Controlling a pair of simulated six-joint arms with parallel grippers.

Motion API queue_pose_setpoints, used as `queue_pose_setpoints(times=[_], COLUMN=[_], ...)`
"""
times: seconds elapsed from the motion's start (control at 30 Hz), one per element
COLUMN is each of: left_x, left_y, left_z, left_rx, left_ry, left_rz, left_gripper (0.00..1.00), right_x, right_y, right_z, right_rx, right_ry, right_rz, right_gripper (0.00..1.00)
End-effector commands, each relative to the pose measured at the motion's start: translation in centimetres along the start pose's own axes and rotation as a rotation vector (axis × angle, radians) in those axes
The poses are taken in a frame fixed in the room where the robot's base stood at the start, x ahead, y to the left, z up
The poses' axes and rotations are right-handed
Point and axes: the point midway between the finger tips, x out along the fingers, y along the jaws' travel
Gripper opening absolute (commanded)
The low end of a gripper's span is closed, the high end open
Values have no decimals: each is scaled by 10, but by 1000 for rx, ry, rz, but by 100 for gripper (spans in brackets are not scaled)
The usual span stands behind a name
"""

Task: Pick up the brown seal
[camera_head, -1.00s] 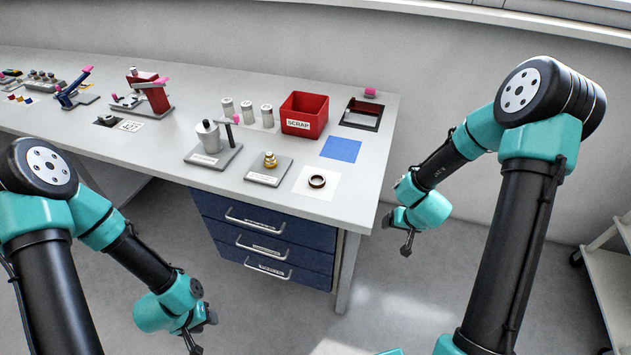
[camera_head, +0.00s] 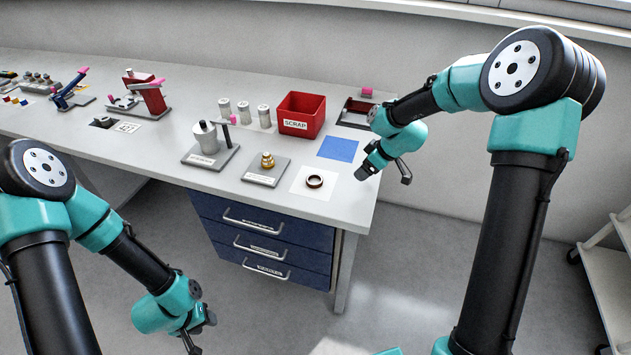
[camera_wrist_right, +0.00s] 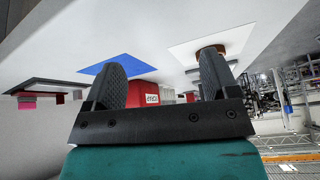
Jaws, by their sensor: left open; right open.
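The brown seal (camera_head: 315,181) is a dark brown ring lying flat on a white square sheet (camera_head: 330,192) near the bench's front right. It also shows in the right wrist view (camera_wrist_right: 212,51), seen from a low angle beyond the fingers. My right gripper (camera_head: 383,177) is open and empty, to the right of the seal at the bench's right edge and apart from it. Its two dark fingers (camera_wrist_right: 161,85) stand apart in the right wrist view. My left gripper (camera_head: 203,333) is open and empty, low in front of the bench, far from the seal.
A blue square (camera_head: 339,148) lies behind the white sheet. A brass fitting (camera_head: 267,160) on a grey plate (camera_head: 252,178) stands left of the seal. A red SCRAP bin (camera_head: 301,115) and a dark tray (camera_head: 352,117) stand behind. The bench space around the seal is clear.

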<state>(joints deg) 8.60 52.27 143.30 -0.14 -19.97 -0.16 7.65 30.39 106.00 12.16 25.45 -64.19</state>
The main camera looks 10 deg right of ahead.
Motion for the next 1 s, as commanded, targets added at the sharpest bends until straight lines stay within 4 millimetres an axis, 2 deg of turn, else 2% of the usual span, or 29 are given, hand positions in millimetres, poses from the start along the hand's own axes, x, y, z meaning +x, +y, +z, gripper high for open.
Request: queue_pose_setpoints(times=[0.03,0.1,0.3,0.4,0.5,0.67,1.0], left_x=[0,0,0,0,0,0,0], left_y=[0,0,0,0,0,0,0], left_z=[0,0,0,0,0,0,0], left_rx=[0,0,0,0,0,0,0], left_ry=[0,0,0,0,0,0,0], left_rz=[0,0,0,0,0,0,0], left_gripper=[43,43,43,43,43,43,43], right_x=[1,0,-13,-24,-34,-42,-40], right_y=[-10,-23,-59,-74,-84,-89,-89], right_z=[-24,-51,-120,-149,-169,-182,-180], right_rx=[-134,-326,-846,-1059,-1206,-1298,-1297], right_ry=[-26,-74,-243,-337,-413,-468,-469], right_rz=[-38,-88,-209,-253,-282,-300,-300], right_gripper=[80,80,80,80,80,80,80])
